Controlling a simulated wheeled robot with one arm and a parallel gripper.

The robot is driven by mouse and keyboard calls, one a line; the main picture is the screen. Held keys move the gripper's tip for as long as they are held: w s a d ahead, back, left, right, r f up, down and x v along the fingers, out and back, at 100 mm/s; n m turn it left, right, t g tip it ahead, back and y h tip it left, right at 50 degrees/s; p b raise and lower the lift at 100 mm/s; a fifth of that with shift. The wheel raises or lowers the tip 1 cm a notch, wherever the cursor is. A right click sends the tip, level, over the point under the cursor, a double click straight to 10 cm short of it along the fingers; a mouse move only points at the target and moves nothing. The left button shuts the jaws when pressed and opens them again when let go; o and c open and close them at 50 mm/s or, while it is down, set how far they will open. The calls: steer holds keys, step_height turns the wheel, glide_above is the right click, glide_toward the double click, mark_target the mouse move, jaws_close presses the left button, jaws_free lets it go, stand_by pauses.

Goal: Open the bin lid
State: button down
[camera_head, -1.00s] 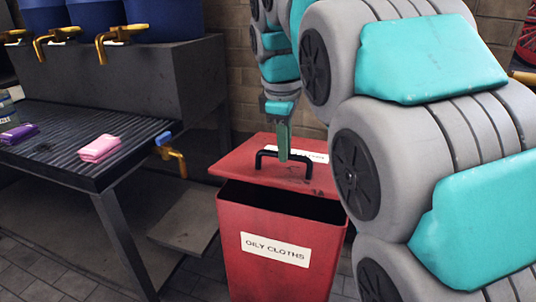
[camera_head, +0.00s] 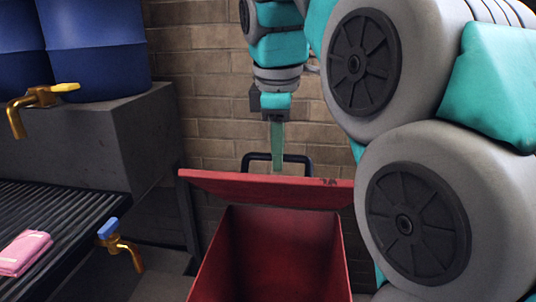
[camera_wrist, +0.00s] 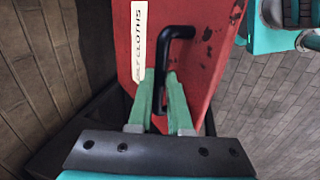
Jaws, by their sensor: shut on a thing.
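The red bin (camera_head: 270,255) stands in the middle of the head view, its mouth open and its dark red inside showing. The red lid (camera_head: 262,190) is tilted up at the back of the bin, seen nearly edge-on. Its black handle (camera_head: 297,160) stands above the lid's edge. My gripper (camera_head: 277,160), with green fingers, is shut on the handle. In the wrist view, the green fingers (camera_wrist: 160,95) close around the black handle (camera_wrist: 172,34), beside the white label (camera_wrist: 139,50) on the worn red lid (camera_wrist: 203,50).
A dark ribbed bench (camera_head: 75,215) with a pink folded cloth (camera_head: 24,252) and a blue-handled brass tap (camera_head: 120,242) is at the left. Blue drums (camera_head: 92,50) stand on a grey block above it. A brick wall (camera_head: 210,85) is close behind the bin.

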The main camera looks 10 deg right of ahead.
steer(key=shift+f, duration=0.15)
steer(key=c, duration=1.1)
jaws_free()
steer(key=shift+w+d, duration=0.1)
steer(key=shift+o, duration=1.3)
